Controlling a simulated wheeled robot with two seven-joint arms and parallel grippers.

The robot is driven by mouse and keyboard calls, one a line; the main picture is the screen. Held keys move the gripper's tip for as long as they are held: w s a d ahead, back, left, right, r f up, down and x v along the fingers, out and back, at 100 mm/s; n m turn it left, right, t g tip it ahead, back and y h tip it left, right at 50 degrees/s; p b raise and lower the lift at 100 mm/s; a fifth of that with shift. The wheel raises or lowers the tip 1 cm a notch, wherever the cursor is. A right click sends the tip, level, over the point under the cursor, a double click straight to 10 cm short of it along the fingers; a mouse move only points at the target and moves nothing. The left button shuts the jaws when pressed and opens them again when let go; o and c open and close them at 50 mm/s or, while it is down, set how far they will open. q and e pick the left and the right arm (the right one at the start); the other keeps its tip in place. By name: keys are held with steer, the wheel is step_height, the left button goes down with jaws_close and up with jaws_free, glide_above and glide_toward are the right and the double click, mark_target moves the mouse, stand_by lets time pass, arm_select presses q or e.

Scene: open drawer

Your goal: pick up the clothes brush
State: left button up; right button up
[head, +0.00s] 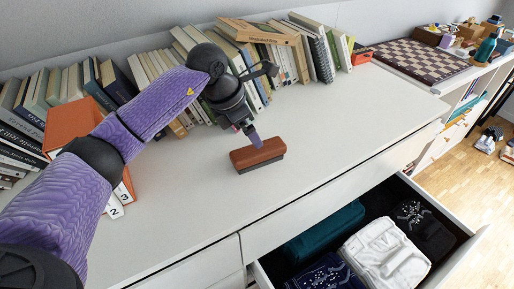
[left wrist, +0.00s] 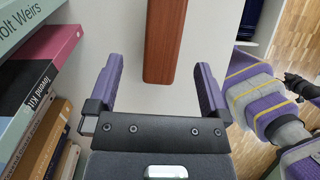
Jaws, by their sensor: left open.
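The clothes brush (head: 257,153) is a reddish-brown wooden block with a dark underside. It lies on the white dresser top (head: 330,140). In the left wrist view the brush (left wrist: 164,40) reaches down from the top edge, its near end between the lines of the two fingers. My left gripper (head: 253,137) is at the brush's far side in the head view, pointing down. The left wrist view shows this gripper (left wrist: 158,72) open, with the purple fingers apart and nothing clamped. I cannot tell how high the fingertips are above the brush.
Rows of books (head: 180,70) stand along the wall behind. An orange box (head: 75,122) is at left. A chessboard (head: 420,60) lies at far right. The open drawer (head: 290,262) below holds folded clothes. The dresser top right of the brush is clear.

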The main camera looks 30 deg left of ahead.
mark_target(261, 153)
arm_select(q)
steer(key=b+x, duration=0.1)
steer(key=x, duration=0.2)
steer(key=b+x, duration=0.1)
steer(key=x, duration=0.1)
steer(key=b+x, duration=0.2)
steer(key=x, duration=0.1)
steer(key=shift+s+d+f, duration=0.15)
steer(key=shift+s+f, duration=0.15)
steer(key=shift+f, duration=0.1)
steer(key=shift+w+f, duration=0.15)
steer(key=shift+w, duration=0.05)
steer(key=shift+s+r, duration=0.1)
steer(key=shift+r, duration=0.1)
arm_select(e)
steer(key=shift+g, duration=0.3)
steer(key=f, duration=0.2)
steer(key=s+f, duration=0.1)
steer(key=f, duration=0.1)
steer(key=shift+s, duration=0.2)
arm_select(q)
steer(key=shift+f, duration=0.25)
steer(key=c, duration=1.3)
step_height(261, 153, up, 11)
steer(key=p, duration=0.4)
steer(key=shift+f, duration=0.25)
arm_select(e)
steer(key=r, duration=0.2)
steer(key=w+r, duration=0.1)
steer(key=r, duration=0.1)
